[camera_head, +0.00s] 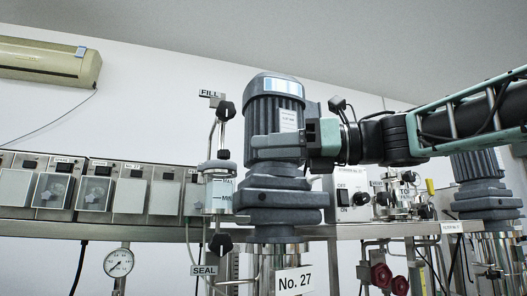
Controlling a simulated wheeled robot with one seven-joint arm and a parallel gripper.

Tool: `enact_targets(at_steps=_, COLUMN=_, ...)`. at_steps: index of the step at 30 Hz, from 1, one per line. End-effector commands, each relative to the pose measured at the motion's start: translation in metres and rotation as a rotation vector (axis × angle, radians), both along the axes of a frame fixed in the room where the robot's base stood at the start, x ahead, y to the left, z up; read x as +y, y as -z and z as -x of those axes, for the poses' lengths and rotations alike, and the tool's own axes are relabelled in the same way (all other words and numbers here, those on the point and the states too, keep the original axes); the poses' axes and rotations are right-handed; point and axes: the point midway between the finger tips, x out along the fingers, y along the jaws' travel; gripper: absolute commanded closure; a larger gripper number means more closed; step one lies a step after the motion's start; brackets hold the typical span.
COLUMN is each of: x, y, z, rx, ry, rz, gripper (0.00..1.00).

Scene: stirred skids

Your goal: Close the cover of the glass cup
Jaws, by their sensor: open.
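The glass cup (219,193) is a clear upright cylinder with level labels, left of the big grey motor. A grey round cover (217,166) is at its top, beneath a thin metal pipe. I cannot tell whether the cover sits fully shut. My gripper (319,139) is at the end of my arm, which reaches in from the right. It is right beside the motor's upper part, with the motor between it and the cup. It is well apart from the cup. Its fingers are hard to make out, and nothing held shows.
The grey motor (274,140) stands on a metal vessel marked No. 27 (294,281). Black valve knobs (226,110) are above and below the cup. Control boxes (92,189) line the left. A switch box (350,198) is below my arm. Free air lies upper left.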

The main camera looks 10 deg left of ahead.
Motion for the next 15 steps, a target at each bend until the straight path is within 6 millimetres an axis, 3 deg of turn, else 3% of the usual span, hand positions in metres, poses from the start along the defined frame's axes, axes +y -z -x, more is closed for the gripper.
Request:
enact_targets(at_steps=9, x=-0.088, y=0.011, z=-0.014, rx=-0.004, ry=-0.006, rz=-0.009, gripper=0.57)
enact_targets(at_steps=12, x=-0.105, y=0.010, z=-0.011, rx=-0.003, ry=-0.011, rz=0.000, gripper=0.57)
enact_targets(at_steps=15, x=-0.110, y=0.007, z=-0.010, rx=-0.002, ry=-0.015, rz=0.006, gripper=0.57)
